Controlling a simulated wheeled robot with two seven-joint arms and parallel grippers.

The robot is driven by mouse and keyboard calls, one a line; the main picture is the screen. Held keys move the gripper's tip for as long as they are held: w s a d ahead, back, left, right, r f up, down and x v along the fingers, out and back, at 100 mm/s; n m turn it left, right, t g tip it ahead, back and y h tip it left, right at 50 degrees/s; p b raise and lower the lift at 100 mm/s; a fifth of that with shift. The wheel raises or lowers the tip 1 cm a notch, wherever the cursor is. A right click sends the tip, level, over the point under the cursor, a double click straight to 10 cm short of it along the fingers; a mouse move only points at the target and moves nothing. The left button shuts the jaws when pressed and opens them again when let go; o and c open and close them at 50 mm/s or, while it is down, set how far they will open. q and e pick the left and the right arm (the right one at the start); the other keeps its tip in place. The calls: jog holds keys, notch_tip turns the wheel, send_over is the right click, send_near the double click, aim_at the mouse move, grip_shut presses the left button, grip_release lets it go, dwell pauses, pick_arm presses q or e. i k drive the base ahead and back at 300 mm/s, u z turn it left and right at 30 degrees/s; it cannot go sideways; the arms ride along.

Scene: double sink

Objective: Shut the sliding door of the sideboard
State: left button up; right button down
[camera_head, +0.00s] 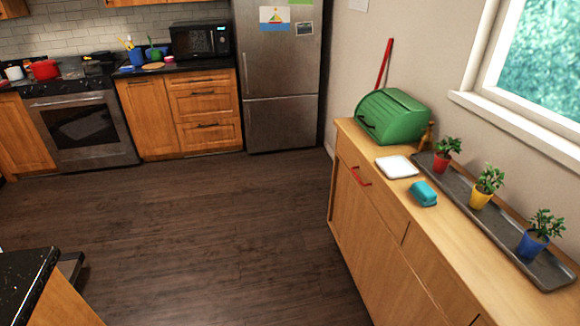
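The wooden sideboard (385,215) stands along the right wall. Its front is seen at a steep angle, with light wood panels and a red handle (361,176) near the far end. A dark upright strip shows at the far edge of the front. I cannot tell from here which panel is the sliding door or how far open it is. The near part of the front is cut off by the lower edge of the picture. Neither of my grippers is in view.
The sideboard top holds a green bread box (395,115), a white dish (397,166), a teal butter dish (423,193) and a grey tray (520,252) with potted plants. A dark counter (22,285) stands at lower left. The wooden floor (215,240) between is clear.

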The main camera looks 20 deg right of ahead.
aim_at(394, 295)
jog(key=u, duration=0.15)
jog(key=i, duration=2.1)
jog(key=z, duration=0.45)
jog(key=i, duration=1.65)
jog(key=z, duration=2.05)
jog(key=i, duration=0.9)
jog(key=z, duration=0.6)
